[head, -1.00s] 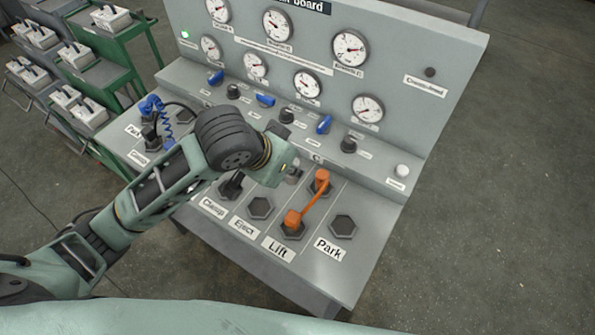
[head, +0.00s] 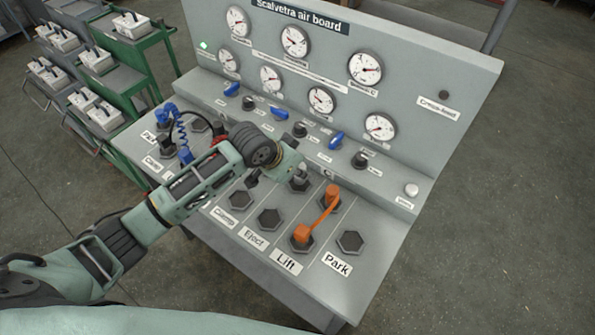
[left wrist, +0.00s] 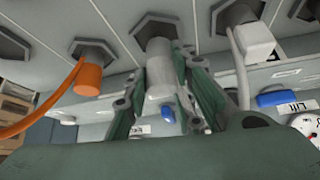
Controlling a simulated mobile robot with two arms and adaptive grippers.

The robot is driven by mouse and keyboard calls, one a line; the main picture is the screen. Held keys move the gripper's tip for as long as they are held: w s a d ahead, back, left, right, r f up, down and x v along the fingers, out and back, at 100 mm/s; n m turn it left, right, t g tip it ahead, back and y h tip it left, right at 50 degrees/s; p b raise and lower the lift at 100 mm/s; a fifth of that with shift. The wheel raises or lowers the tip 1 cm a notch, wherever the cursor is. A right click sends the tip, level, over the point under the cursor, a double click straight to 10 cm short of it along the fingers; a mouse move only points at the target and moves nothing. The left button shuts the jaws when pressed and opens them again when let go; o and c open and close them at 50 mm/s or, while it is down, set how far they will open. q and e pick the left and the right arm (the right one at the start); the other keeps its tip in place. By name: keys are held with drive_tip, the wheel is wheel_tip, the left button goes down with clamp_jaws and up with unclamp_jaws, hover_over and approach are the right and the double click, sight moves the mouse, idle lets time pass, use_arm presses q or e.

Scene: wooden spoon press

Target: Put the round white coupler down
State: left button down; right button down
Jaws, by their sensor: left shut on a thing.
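The round white coupler (left wrist: 159,82) is a pale grey-white cylinder between the two green fingers of my left gripper (left wrist: 165,68) in the left wrist view. The gripper is shut on it. Its end is in front of a dark hexagonal socket (left wrist: 157,27); whether it touches or is seated I cannot tell. In the head view my left gripper (head: 284,163) is low over the bench's back socket row, left of the orange jumper, and the coupler is mostly hidden there. My right gripper is in neither view.
An orange jumper (head: 317,217) links two sockets in the Lift column. A square white plug with a hose (left wrist: 258,40) is beside the coupler. Front sockets at Clamp (head: 239,200), Eject (head: 269,219) and Park (head: 350,242) look empty. The gauge board (head: 440,75) rises behind.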

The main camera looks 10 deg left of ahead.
use_arm(q)
drive_tip(key=shift+f, duration=1.05)
drive_tip(key=c, duration=1.5)
unclamp_jaws()
drive_tip(key=shift+o, duration=0.2)
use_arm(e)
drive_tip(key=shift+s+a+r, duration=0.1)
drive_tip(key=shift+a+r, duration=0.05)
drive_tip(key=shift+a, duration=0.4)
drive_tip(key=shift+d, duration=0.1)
use_arm(q)
drive_tip(key=shift+s+a+r, duration=0.1)
drive_tip(key=shift+s+r, duration=0.05)
drive_tip(key=shift+r, duration=0.25)
drive_tip(key=v, duration=1.1)
drive_tip(key=shift+r+b, duration=0.2)
drive_tip(key=shift+b, duration=0.1)
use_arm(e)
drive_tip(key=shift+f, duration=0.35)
